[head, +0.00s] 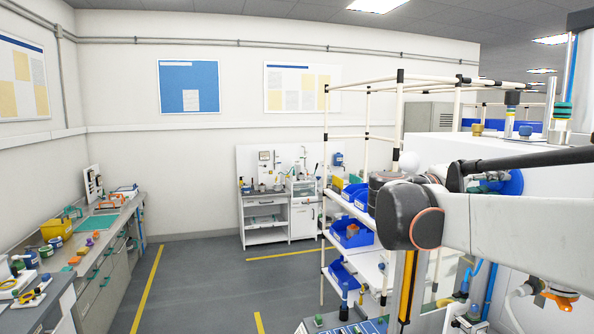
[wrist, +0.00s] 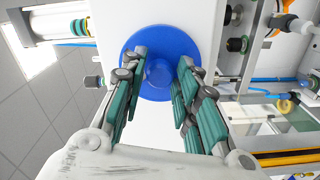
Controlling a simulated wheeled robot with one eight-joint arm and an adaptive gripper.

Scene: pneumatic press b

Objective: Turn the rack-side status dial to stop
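A round blue dial (wrist: 160,42) with a raised central knob is mounted on a white panel in the wrist view. Its blue disc (head: 515,182) also shows in part in the head view, behind my arm. My gripper (wrist: 160,70) points at the dial with its two teal-padded fingers apart. The fingertips overlap the lower part of the disc in the picture, one to each side of the knob. A gap shows between each finger and the knob; I cannot tell whether either touches the disc. No stop mark or pointer is readable.
A white tube rack (head: 324,200) with blue bins (head: 350,233) stands left of my arm. Pneumatic fittings and a rail (wrist: 240,85) lie right of the dial in the wrist view. A long bench (head: 112,250) runs along the left wall. The floor between is clear.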

